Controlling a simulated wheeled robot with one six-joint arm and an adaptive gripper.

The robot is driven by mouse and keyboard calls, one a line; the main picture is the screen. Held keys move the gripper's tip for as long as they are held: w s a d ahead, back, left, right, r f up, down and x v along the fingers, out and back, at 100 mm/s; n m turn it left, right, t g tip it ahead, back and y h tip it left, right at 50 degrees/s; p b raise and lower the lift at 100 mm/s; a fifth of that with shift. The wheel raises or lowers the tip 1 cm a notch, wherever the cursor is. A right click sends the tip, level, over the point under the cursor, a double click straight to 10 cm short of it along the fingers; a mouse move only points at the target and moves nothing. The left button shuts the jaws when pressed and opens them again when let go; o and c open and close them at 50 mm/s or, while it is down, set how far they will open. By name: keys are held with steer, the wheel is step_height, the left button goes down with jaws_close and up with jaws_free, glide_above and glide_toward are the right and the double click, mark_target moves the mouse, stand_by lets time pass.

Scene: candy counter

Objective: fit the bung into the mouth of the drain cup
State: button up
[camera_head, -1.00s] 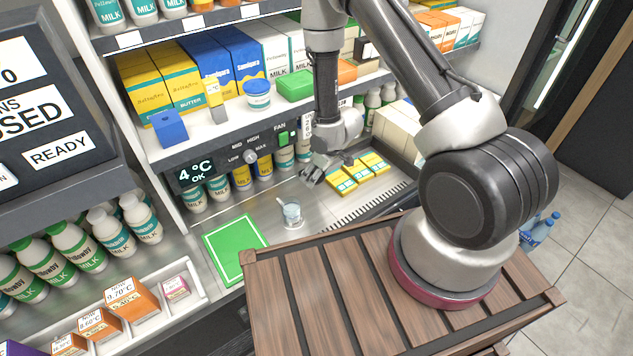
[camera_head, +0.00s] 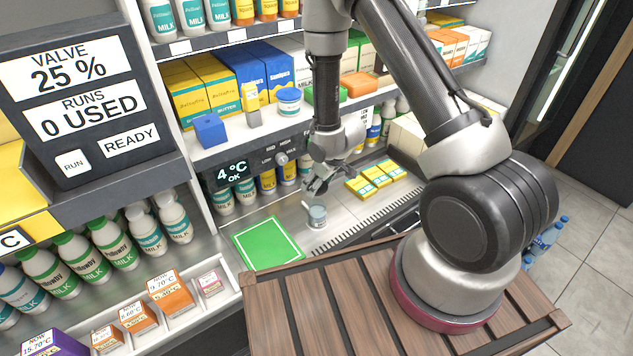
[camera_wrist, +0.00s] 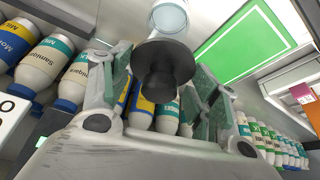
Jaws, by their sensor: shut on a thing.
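The drain cup (camera_head: 317,217) is a small grey-blue cup standing on the steel counter, right of the green mat. In the wrist view its pale round mouth (camera_wrist: 169,17) shows at the top. My gripper (camera_head: 318,186) is just above the cup, pointing down. In the wrist view its fingers (camera_wrist: 160,98) stand on either side of the black bung (camera_wrist: 164,62), and it is shut on it. The bung has a wide disc and a narrower stub facing the camera. Its disc overlaps the near edge of the cup in that view, so I cannot tell whether they touch.
A green mat (camera_head: 267,243) lies left of the cup. Yellow packs (camera_head: 369,180) lie right of it, beside a dark slotted grille (camera_head: 372,219). A shelf with a temperature display (camera_head: 233,173) and bottles stands close behind. A wooden slatted top (camera_head: 300,300) is in front.

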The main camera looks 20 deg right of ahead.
mark_target(324, 190)
steer(key=shift+f, duration=0.1)
steer(key=shift+f, duration=2.8)
steer(key=shift+f, duration=1.35)
steer(key=o, duration=1.1)
steer(key=shift+c, duration=0.2)
steer(key=v, duration=1.1)
steer(key=shift+s+d+r, duration=0.15)
steer(key=shift+r, duration=0.2)
steer(key=shift+s+r, duration=0.1)
